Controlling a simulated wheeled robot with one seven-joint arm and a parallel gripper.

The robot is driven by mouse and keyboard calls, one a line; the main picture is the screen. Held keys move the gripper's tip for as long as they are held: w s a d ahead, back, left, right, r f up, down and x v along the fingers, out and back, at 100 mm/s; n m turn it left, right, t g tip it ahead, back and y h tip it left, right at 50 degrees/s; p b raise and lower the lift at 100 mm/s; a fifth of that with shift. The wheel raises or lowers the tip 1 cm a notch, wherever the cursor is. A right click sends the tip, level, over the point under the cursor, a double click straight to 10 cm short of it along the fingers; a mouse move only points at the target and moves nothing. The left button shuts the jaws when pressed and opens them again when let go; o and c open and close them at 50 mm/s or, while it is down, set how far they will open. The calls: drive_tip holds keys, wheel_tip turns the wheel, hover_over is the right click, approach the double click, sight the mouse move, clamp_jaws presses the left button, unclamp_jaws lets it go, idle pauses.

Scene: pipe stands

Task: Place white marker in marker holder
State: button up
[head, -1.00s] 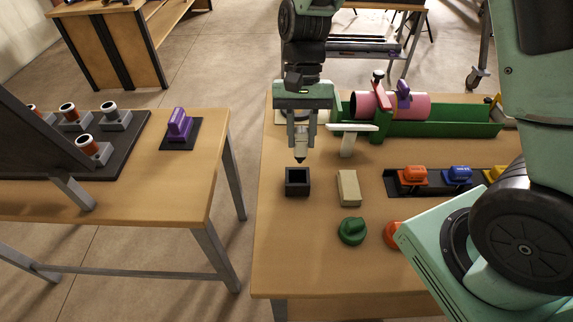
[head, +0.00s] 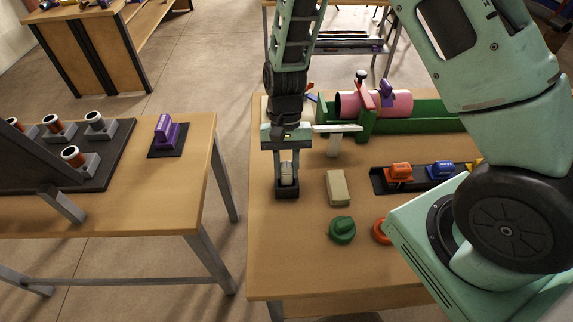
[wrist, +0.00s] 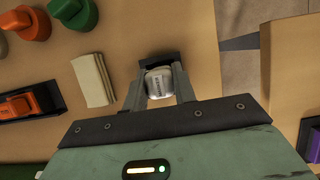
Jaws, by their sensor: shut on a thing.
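The white marker (head: 287,173) is upright between the fingers of my gripper (head: 287,178), which is shut on it. Its lower end is hidden by the fingers and the dark square marker holder (head: 287,193). The marker appears lowered into the holder's opening, though the head view does not show how deep. In the wrist view the marker's pale top (wrist: 159,83) shows between the two fingers (wrist: 160,88). The holder's dark rim (wrist: 160,58) shows just beyond it.
A green knob (head: 342,230) and an orange knob (head: 382,231) lie nearer. A white T-shaped piece (head: 335,140) and a green pipe stand (head: 425,117) with a pink pipe (head: 365,104) are behind.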

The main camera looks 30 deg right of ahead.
drive_tip(key=shift+f, duration=0.1)
drive_tip(key=o, duration=1)
